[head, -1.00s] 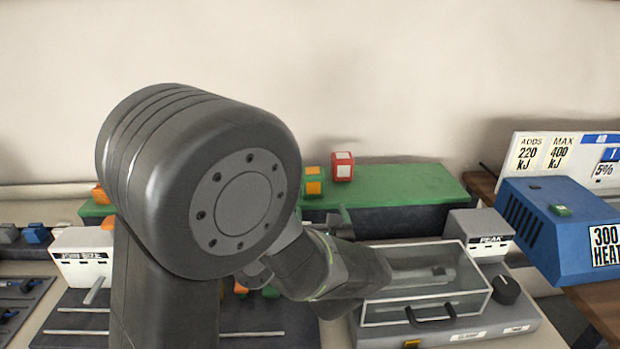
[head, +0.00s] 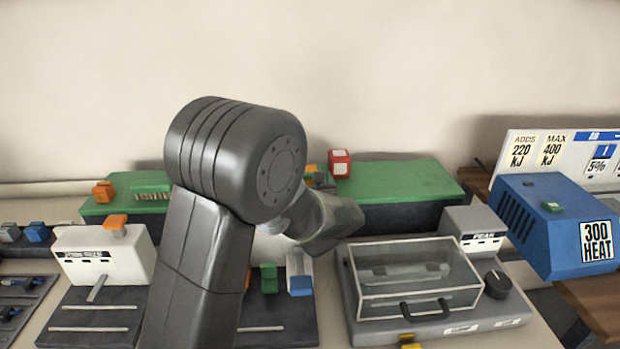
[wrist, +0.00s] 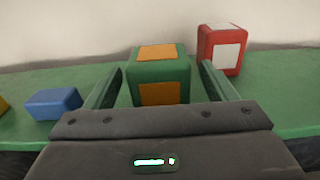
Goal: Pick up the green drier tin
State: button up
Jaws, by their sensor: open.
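The green drier tin (wrist: 160,78) is a green block with orange patches on its top and front. It stands upright on the green shelf (wrist: 275,105). In the wrist view my gripper (wrist: 161,72) is open, with one finger on each side of the tin; I cannot tell whether either finger touches it. In the head view the tin (head: 311,168) is mostly hidden behind my arm, and my fingers are not clear there.
A red tin with white patches (wrist: 219,50) stands just right of the right finger. A blue block (wrist: 53,104) lies left of the left finger. A clear-lidded device (head: 415,280) stands in front of the shelf, and a blue heater box (head: 545,225) at right.

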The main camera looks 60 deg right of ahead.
jog(key=shift+c, duration=0.2)
jog(key=c, duration=1.1)
jog(key=shift+d+r, duration=0.1)
